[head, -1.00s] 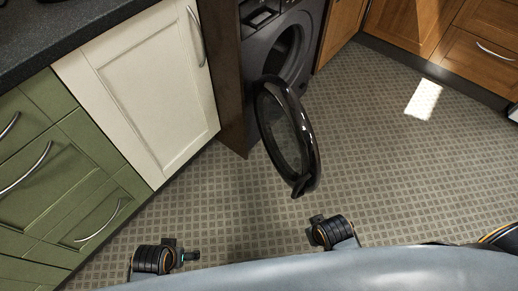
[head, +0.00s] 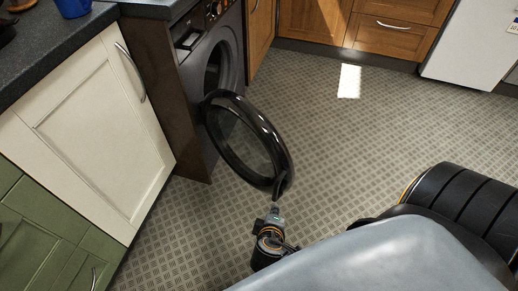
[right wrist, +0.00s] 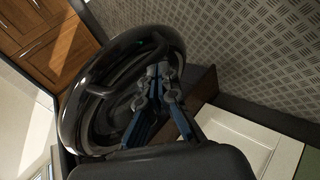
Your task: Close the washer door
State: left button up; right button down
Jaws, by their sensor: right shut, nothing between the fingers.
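The dark washer (head: 192,62) stands at the upper left of the head view, its round opening uncovered. Its black ring-shaped door (head: 272,138) is swung wide open over the floor, hinged at the left of the ring. My right gripper (head: 275,209) is shut and empty, close by the door's lower edge; I cannot tell whether it touches. In the right wrist view the door (right wrist: 75,104) fills the left half, with the closed fingers (right wrist: 158,80) in front of it. My left gripper is not in view.
A cream cabinet (head: 90,125) and a green cabinet (head: 45,225) line the left, under a dark counter (head: 45,55). Wooden cabinets (head: 385,35) stand at the back, with a white appliance (head: 465,50) at right. The patterned floor (head: 370,140) right of the door is clear.

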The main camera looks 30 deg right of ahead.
aim_at(261, 139)
jog(key=w+a+r+n+t+h+b, duration=0.1)
jog(key=w+a+r+n+t, duration=0.2)
jog(key=r, duration=0.4)
jog(key=w+a+r+n+t+h+b, duration=0.1)
jog(key=a+r+t+h, duration=0.1)
jog(key=r+t, duration=0.4)
jog(key=shift+g, duration=0.4)
jog(key=x, duration=0.4)
jog(key=d+x, duration=0.1)
jog(key=x, duration=0.2)
jog(key=s+x, duration=0.1)
jog(key=x, duration=0.3)
jog(key=shift+w+d+r+b, duration=0.25)
jog(key=shift+d+b, duration=0.05)
jog(key=shift+d, duration=0.2)
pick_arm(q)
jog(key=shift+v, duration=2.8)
pick_arm(e)
jog(key=shift+w+d, duration=0.1)
jog(key=shift+d, duration=0.45)
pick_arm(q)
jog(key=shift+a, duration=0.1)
pick_arm(e)
jog(key=shift+d, duration=0.1)
